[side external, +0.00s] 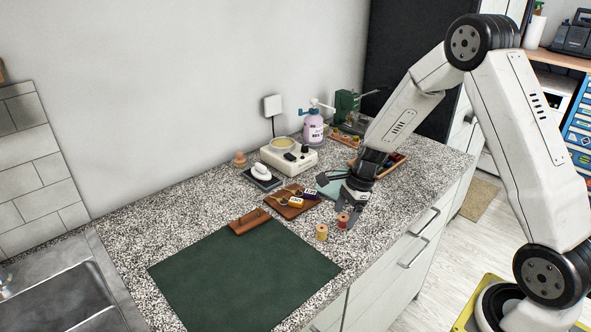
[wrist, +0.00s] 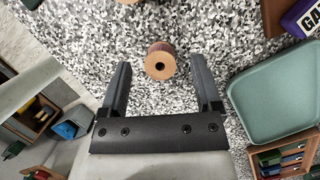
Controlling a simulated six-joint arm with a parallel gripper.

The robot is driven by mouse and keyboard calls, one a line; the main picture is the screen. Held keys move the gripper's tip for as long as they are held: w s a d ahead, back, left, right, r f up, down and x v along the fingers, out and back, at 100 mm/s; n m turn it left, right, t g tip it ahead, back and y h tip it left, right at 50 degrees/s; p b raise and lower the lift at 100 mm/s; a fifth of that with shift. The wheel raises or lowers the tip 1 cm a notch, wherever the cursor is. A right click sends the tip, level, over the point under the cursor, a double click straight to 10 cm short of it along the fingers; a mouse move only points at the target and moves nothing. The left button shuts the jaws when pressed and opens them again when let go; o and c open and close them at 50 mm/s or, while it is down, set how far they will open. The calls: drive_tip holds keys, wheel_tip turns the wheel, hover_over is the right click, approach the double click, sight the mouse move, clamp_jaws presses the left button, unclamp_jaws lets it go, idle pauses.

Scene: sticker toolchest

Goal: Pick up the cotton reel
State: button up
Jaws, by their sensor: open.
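Two cotton reels stand on the speckled worktop in the side view: a red one (side external: 343,220) and a yellowish one (side external: 321,232) just to its left. My gripper (side external: 350,212) points down at the red reel, its fingers open. In the wrist view a reel with reddish-brown thread (wrist: 160,62) shows end-on between the two spread fingertips of my gripper (wrist: 160,70), with a gap on each side. Whether the fingertips are level with the reel or above it I cannot tell. Nothing is held.
A green mat (side external: 245,272) lies in front. A brown tray with labelled tags (side external: 291,208) and a teal tray (side external: 333,187) are close behind the reels; the teal tray (wrist: 280,105) is right of my fingers in the wrist view. The worktop's front edge is near.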

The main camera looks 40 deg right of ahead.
drive_tip(key=shift+x, duration=0.95)
drive_tip(key=shift+c, duration=0.2)
clamp_jaws()
